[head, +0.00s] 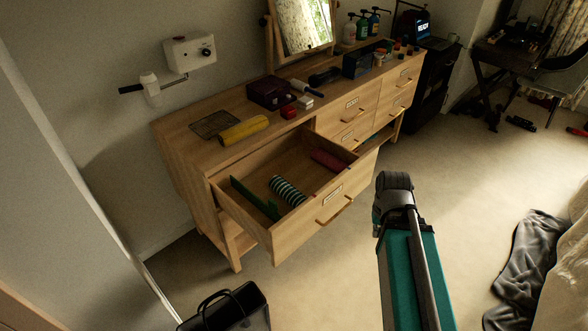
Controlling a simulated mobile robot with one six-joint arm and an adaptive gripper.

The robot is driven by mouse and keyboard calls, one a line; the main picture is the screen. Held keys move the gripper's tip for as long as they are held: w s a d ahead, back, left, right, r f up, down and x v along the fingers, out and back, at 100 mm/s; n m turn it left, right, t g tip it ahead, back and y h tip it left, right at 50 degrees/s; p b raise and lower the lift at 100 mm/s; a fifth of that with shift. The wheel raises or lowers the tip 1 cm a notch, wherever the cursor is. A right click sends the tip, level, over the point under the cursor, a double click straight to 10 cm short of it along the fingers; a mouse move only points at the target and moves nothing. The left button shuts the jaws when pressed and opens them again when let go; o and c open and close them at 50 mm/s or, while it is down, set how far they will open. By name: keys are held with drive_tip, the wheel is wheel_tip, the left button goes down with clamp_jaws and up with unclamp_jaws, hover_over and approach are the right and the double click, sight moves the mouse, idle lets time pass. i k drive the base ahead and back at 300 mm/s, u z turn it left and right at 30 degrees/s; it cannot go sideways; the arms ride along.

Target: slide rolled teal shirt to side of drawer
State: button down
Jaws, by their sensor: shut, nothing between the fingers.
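The top left drawer (296,231) of the wooden dresser is pulled open. Inside it, a rolled shirt with pale teal and dark stripes (287,190) lies near the middle, apart from the side walls. A long, thin green piece (254,199) lies to its left. A dark red roll (328,160) lies by the right side. My teal and black arm rises from the bottom of the picture, right of the drawer. My gripper's fingers do not show.
The dresser top holds a yellow roll (244,130), a dark purple box (270,92), a mirror (303,24) and bottles (362,24). A black bag (228,307) stands on the floor below. Grey cloth (520,265) lies at right.

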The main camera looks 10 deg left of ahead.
sight(293, 196)
drive_tip(key=z, duration=0.85)
drive_tip(key=k, duration=0.4)
drive_tip(key=u, duration=1.3)
